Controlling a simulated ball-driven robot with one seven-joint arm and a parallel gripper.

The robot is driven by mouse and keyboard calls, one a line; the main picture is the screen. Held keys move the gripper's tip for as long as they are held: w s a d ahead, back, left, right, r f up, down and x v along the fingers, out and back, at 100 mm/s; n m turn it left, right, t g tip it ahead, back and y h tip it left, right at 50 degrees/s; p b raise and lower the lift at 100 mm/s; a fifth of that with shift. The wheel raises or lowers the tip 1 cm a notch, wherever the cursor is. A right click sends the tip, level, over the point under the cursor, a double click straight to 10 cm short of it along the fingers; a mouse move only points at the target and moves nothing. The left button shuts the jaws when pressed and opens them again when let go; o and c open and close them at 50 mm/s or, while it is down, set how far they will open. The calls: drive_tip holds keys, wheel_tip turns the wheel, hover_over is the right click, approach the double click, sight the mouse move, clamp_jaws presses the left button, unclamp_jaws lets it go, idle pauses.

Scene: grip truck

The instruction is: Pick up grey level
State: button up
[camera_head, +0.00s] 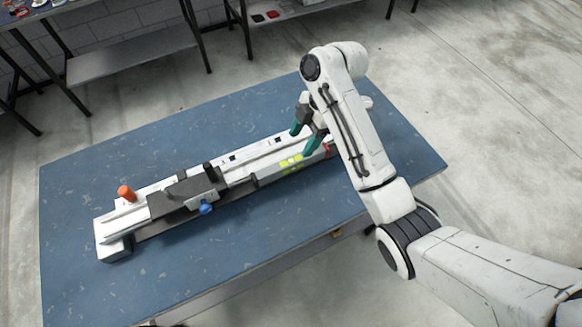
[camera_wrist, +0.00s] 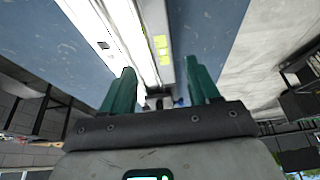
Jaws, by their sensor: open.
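The grey level (camera_head: 268,174) is a narrow bar with bright yellow-green vials. It lies along the front side of the long white and grey rail fixture on the blue table. In the wrist view the level (camera_wrist: 163,70) runs lengthwise between my fingers, with the vials beyond the fingertips. My gripper (camera_head: 300,144) is open, its two green fingers pointing down over the right part of the rail, close to the vials. The wrist view shows the open gripper (camera_wrist: 160,72) with nothing clasped. My arm hides the right end of the rail in the head view.
The rail fixture (camera_head: 120,222) carries an orange knob (camera_head: 127,193), a dark carriage (camera_head: 180,193) and a blue knob (camera_head: 206,208). The blue table (camera_head: 85,185) is bare around it. A metal shelf (camera_head: 130,55) stands behind, apart from the table.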

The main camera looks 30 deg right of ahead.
sight(291, 160)
drive_tip(key=shift+b+x, duration=0.6)
drive_tip(key=shift+x, duration=0.75)
drive_tip(key=shift+p+x, duration=0.35)
drive_tip(key=shift+x, duration=1.85)
drive_tip(key=shift+s, duration=0.15)
drive_tip(key=shift+c, duration=0.4)
drive_tip(key=shift+r, duration=0.1)
clamp_jaws()
